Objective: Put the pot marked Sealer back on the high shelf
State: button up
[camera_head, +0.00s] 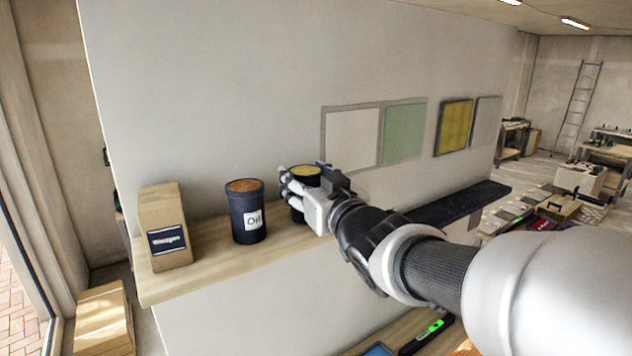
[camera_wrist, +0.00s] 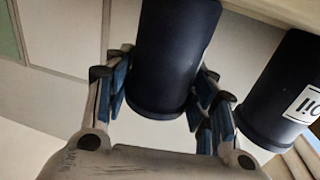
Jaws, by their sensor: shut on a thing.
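My gripper (camera_head: 300,190) is shut on a dark pot with a yellowish top (camera_head: 305,171), at the wooden shelf (camera_head: 210,262) on the wall. In the wrist view the fingers close on both sides of this dark pot (camera_wrist: 170,55). Its label does not show in either view, so I cannot read whether it is marked Sealer. It looks upright in the head view, at the shelf's right part. I cannot tell whether its base touches the shelf. A dark pot marked Oil (camera_head: 247,213) stands to its left; it also shows in the wrist view (camera_wrist: 275,95).
A cardboard box with a dark label (camera_head: 163,225) stands at the shelf's left end. A dark ledge (camera_head: 460,205) continues to the right. Coloured panels (camera_head: 375,135) hang on the wall. A lower surface (camera_head: 415,335) holds a green-marked tool. Bare shelf lies between box and Oil pot.

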jog(key=shift+f, duration=0.1)
jog(key=o, duration=1.2)
